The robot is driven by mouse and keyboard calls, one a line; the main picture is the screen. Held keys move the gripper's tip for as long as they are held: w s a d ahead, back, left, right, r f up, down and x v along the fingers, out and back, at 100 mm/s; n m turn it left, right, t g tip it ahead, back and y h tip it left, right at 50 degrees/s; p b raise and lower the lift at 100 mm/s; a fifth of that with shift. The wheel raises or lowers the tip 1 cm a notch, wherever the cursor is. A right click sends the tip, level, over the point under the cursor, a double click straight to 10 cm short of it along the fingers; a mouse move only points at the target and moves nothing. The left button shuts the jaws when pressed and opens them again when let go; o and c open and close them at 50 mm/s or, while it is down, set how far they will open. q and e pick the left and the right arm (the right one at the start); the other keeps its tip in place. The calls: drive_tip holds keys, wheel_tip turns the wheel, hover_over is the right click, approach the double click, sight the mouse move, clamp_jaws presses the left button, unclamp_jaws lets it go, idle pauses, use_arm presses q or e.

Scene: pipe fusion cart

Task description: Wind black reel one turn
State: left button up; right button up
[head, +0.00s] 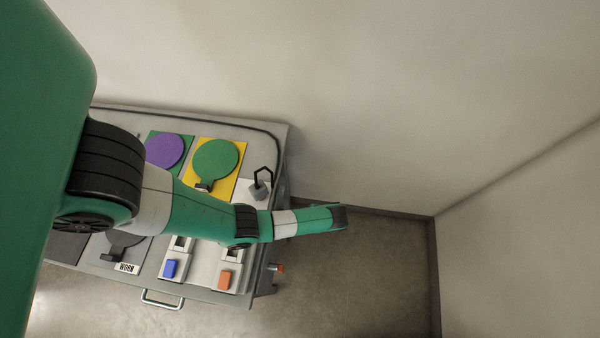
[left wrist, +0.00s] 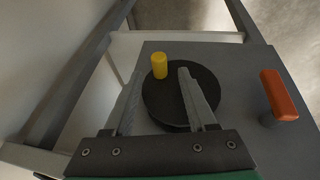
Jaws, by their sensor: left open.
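The black reel (left wrist: 163,104) is a round dark disc on a grey panel in the left wrist view. A yellow crank knob (left wrist: 159,66) stands up near its far edge. My left gripper (left wrist: 160,72) is open, with its two fingers over the reel and the knob between or just beyond the fingertips. I cannot tell whether either finger touches the knob. In the head view my left arm reaches across the cart past its right end; the gripper and the reel are hidden there. My right gripper is not in view.
An orange handle (left wrist: 279,95) juts from the panel right of the reel; an orange tip (head: 281,268) shows at the cart's right end. The cart top (head: 262,135) carries purple (head: 165,150) and green (head: 215,160) discs and a padlock-like piece (head: 260,186). Floor to the right is clear.

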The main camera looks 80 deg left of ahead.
use_arm(q)
drive_tip(key=shift+x, duration=1.2)
clamp_jaws()
